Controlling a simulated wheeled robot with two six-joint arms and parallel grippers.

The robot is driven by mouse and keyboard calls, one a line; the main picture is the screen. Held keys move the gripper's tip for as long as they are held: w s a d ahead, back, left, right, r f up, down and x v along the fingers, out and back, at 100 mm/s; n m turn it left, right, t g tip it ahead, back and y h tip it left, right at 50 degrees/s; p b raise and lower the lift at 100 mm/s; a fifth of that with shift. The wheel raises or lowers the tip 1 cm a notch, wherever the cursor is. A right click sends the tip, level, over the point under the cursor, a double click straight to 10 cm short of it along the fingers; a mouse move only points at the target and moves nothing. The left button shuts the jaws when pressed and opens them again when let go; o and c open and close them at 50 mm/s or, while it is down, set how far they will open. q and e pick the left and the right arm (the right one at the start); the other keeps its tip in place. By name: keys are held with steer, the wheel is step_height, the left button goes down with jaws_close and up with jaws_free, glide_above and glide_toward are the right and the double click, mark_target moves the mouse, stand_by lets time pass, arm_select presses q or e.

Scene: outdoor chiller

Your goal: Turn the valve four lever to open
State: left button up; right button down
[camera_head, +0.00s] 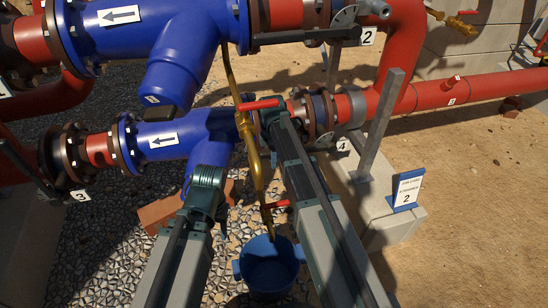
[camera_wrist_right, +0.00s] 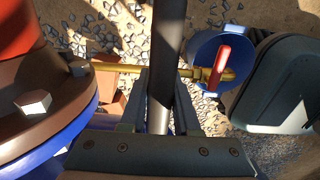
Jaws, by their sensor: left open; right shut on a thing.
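The valve four (camera_head: 318,112) sits in the red pipe just right of the blue body, beside the number 4 label (camera_head: 343,145). Its dark lever (camera_wrist_right: 168,45) runs up and down the right wrist view as a long bar. My right gripper (camera_wrist_right: 160,85) is shut on this lever, with one finger on each side. In the head view my right gripper (camera_head: 272,112) reaches in next to the valve, and my arm hides much of the lever there. My left gripper (camera_head: 207,178) is open and empty, below the lower blue pipe body.
A brass drain pipe (camera_head: 256,170) with red handles (camera_head: 277,205) hangs between my arms above a blue bucket (camera_head: 268,268). Blue strainers (camera_head: 185,60) lie at left. Open sand (camera_head: 480,180) is at right.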

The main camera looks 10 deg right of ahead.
arm_select(q)
step_height(320, 180, down, 3)
steer(key=shift+f+b, duration=0.1)
steer(key=shift+b, duration=1)
arm_select(e)
step_height(320, 180, down, 3)
steer(key=shift+d+r+h, duration=0.1)
steer(key=shift+h, duration=0.7)
steer(key=c, duration=0.6)
jaws_free()
steer(key=shift+c, duration=0.2)
arm_select(q)
steer(key=shift+d, duration=0.1)
arm_select(e)
steer(key=r+p, duration=0.5)
steer(key=a+r+p, duration=0.1)
steer(key=r+p, duration=0.1)
steer(key=shift+r, duration=0.2)
arm_select(q)
step_height(320, 180, up, 8)
steer(key=shift+f, duration=0.25)
